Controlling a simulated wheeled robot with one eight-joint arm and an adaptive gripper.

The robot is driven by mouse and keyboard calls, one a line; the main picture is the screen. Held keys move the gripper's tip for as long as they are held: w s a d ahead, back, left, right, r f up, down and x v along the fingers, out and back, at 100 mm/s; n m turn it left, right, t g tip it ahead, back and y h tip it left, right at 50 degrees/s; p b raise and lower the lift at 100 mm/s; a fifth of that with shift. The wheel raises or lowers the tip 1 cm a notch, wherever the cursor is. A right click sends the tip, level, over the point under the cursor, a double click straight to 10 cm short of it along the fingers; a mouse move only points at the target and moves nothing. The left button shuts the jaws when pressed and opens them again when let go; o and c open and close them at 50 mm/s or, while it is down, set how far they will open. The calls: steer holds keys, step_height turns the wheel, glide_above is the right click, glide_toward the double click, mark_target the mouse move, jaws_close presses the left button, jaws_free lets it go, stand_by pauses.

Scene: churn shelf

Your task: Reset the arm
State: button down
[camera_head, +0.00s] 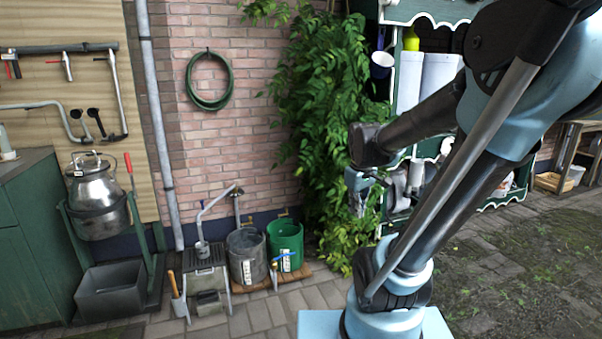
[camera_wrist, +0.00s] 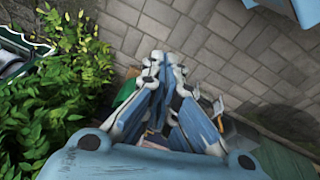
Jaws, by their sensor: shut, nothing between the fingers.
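My arm rises from its light blue base at the lower right of the head view and bends up and over toward the shelf. My gripper (camera_head: 359,183) shows small in the head view, in front of the leafy climbing plant (camera_head: 322,110) and left of the green shelf (camera_head: 410,85). In the wrist view my gripper (camera_wrist: 162,62) points down over the paving, its fingertips together with nothing between them. The fingers partly hide the things on the ground below.
A metal churn (camera_head: 92,182) hangs in a green stand at the left. A grey bucket (camera_head: 246,256) and a green bucket (camera_head: 286,243) stand by the brick wall. A dark grey trough (camera_head: 111,290) is below the churn. Paving (camera_head: 270,317) in front is clear.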

steer(key=s+f+m, duration=0.2)
steer(key=s+m, duration=0.1)
steer(key=s, duration=0.3)
steer(key=s+d+f+m, duration=0.1)
steer(key=s+f+m, duration=0.2)
steer(key=s, duration=0.4)
steer(key=shift+d+f, duration=0.25)
steer(key=shift+f, duration=0.05)
steer(key=shift+w+f, duration=0.2)
steer(key=shift+w, duration=0.3)
